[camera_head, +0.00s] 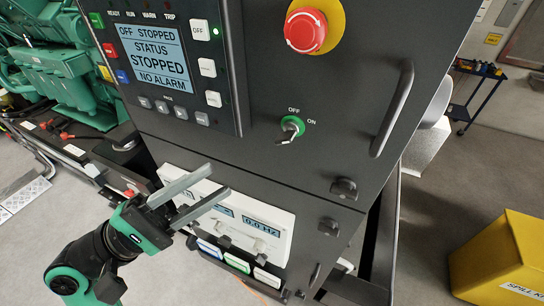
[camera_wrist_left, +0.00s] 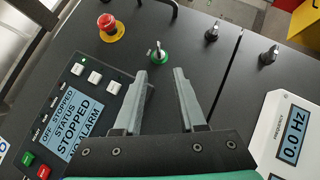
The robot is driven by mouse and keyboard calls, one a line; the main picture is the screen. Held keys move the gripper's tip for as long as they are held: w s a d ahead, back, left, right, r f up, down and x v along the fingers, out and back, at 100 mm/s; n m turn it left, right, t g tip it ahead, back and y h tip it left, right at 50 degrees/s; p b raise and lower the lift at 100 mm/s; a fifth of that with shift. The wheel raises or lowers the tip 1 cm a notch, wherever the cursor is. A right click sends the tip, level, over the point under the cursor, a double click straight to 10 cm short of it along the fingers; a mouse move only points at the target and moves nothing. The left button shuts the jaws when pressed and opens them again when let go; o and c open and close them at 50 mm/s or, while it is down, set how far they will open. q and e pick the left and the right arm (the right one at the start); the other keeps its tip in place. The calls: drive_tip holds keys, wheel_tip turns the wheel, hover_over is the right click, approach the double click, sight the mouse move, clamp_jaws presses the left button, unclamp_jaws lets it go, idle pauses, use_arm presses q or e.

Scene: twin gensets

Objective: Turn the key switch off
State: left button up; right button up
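The key switch (camera_head: 291,129) has a green ring and a silver key, and sits on the dark panel below the red stop button. OFF is printed above it and ON to its upper right; I cannot tell for certain which mark the key points to. It also shows in the left wrist view (camera_wrist_left: 158,53), just beyond and between the fingertips. My left gripper (camera_head: 220,178) is open and empty, lower left of the switch and apart from it. In the left wrist view its two fingers (camera_wrist_left: 160,72) are spread. My right gripper is not in view.
A red emergency stop (camera_head: 306,31) on a yellow base is above the switch. A grey handle (camera_head: 393,108) stands out to its right. The display (camera_head: 155,56) reads STOPPED, NO ALARM. Black latches (camera_head: 344,188) and a white meter panel (camera_head: 270,232) are below. A yellow bin (camera_head: 500,258) stands at right.

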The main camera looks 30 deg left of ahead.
sight(275, 144)
use_arm(q)
drive_tip(key=p+x, duration=0.3)
drive_tip(key=x, duration=0.8)
drive_tip(key=shift+d+r, duration=0.15)
drive_tip(key=shift+r, duration=0.1)
drive_tip(key=shift+w+d, duration=0.2)
drive_tip(key=shift+w, duration=0.05)
clamp_jaws()
